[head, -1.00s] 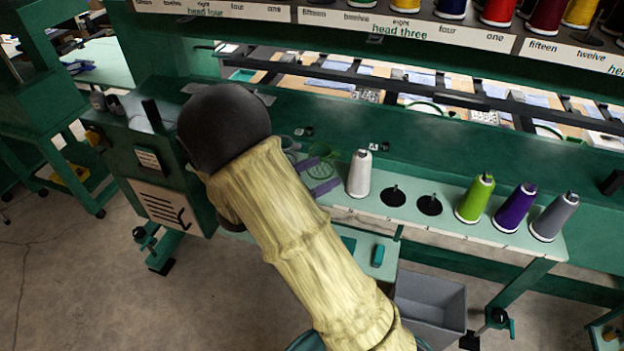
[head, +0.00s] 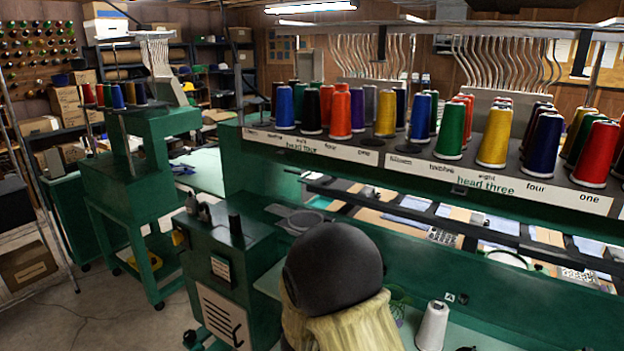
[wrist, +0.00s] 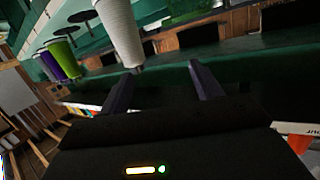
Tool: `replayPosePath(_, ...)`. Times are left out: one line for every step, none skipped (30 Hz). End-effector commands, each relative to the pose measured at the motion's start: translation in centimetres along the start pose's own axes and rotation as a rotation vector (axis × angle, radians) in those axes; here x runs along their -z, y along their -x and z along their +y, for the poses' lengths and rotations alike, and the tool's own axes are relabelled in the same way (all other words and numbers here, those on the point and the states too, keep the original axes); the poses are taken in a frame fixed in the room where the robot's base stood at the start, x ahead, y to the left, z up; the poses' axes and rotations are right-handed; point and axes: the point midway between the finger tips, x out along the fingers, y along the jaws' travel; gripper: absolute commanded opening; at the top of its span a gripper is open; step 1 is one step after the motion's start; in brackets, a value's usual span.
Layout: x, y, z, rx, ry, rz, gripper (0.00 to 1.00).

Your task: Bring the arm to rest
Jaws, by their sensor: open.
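My arm, with a black round joint and a tan sleeve, shows at the bottom of the head view. My gripper is hidden there. In the wrist view my gripper (wrist: 162,72) is open, its two dark fingers apart with nothing held between them. That view looks upside down. A white thread cone (wrist: 122,30) shows close by the left finger; I cannot tell how far beyond it. The white cone also stands upright on the green shelf in the head view (head: 432,326), right of my arm.
A purple cone (wrist: 65,62) and a green cone (wrist: 48,66) show in the wrist view. A rack of coloured cones (head: 490,140) runs above the green machine. A green control box (head: 232,268) stands left of my arm. Grey floor (head: 90,315) is open at lower left.

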Motion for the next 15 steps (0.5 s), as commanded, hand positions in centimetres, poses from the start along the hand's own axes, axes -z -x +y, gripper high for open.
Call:
replayPosePath(0.3, -0.5, -0.7, 0.063, -0.009, -0.058, 0.64)
replayPosePath(0.3, -0.8, -1.1, 0.105, -0.011, -0.094, 0.64)
replayPosePath(0.2, -0.8, -1.8, 0.162, -0.01, -0.143, 0.64)
replayPosePath(0.1, -0.9, -2.1, 0.203, -0.006, -0.18, 0.64)
replayPosePath(0.1, -0.8, -2.5, 0.244, -0.001, -0.217, 0.64)
replayPosePath(0.0, -0.6, -2.9, 0.297, 0.007, -0.265, 0.64)
replayPosePath(-0.1, -0.4, -3.2, 0.335, 0.017, -0.301, 0.64)
replayPosePath(-0.1, -0.2, -3.4, 0.372, 0.028, -0.336, 0.64)
replayPosePath(-0.2, 0.2, -3.5, 0.42, 0.045, -0.384, 0.64)
replayPosePath(-0.3, 0.6, -3.5, 0.455, 0.06, -0.418, 0.64)
replayPosePath(-0.4, 1.0, -3.4, 0.488, 0.077, -0.453, 0.64)
replayPosePath(-0.5, 1.6, -3.2, 0.531, 0.104, -0.499, 0.64)
replayPosePath(-0.6, 2.0, -3.0, 0.561, 0.124, -0.532, 0.64)
replayPosePath(-0.7, 2.5, -2.7, 0.59, 0.148, -0.566, 0.64)
replayPosePath(-0.9, 3.2, -2.2, 0.625, 0.183, -0.609, 0.64)
